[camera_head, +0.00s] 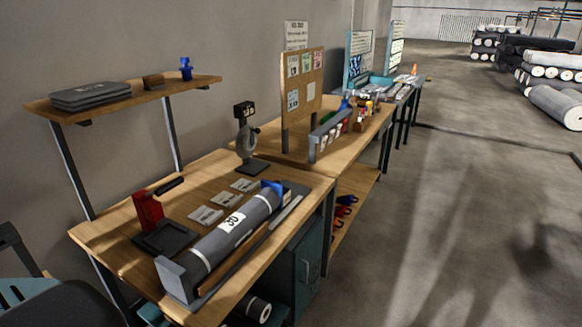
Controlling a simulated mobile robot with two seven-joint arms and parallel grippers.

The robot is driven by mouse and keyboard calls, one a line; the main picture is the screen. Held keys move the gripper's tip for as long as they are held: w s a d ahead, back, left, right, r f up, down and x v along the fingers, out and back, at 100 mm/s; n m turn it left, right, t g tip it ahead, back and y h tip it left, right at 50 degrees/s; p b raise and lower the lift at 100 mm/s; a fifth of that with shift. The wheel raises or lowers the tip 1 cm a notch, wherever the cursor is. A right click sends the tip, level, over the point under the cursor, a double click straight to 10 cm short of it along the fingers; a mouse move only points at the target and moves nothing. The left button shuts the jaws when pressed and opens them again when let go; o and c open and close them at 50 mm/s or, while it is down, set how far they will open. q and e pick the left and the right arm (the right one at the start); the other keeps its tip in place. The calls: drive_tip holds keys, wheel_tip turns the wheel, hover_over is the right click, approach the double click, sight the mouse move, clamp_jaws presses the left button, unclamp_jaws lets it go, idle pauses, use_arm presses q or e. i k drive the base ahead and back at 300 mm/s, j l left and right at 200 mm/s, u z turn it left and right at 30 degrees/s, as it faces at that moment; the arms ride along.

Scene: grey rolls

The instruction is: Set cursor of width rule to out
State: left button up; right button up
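A small blue piece (272,186) sits at the roll's far end. I cannot tell whether it is the cursor or part of the cradle. No other cursor can be made out on the rail at this size. Neither of my grippers shows.
The near table (110,222) also holds a red device (148,212), a dark tray (163,238), several cards and a grey stand gauge (246,145). More tables run along the wall. Open floor (420,230) lies right; rolls are stacked beyond.

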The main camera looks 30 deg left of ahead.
sight(285, 193)
drive_tip(key=i+u, duration=0.2)
drive_tip(key=i, duration=0.2)
drive_tip(key=i+l+u, duration=0.25)
drive_tip(key=i, duration=0.15)
drive_tip(key=i+l+u, duration=0.2)
drive_tip(key=i, duration=0.2)
drive_tip(key=i+l+u, duration=0.2)
drive_tip(key=u, duration=0.2)
drive_tip(key=i+l+u, duration=0.3)
drive_tip(key=u, duration=0.15)
drive_tip(key=i+l+u, duration=0.4)
drive_tip(key=l+u, duration=0.45)
drive_tip(key=i+l+u, duration=0.15)
drive_tip(key=l+u, duration=0.2)
drive_tip(key=l, duration=0.3)
drive_tip(key=l+u, duration=0.35)
drive_tip(key=l, duration=0.35)
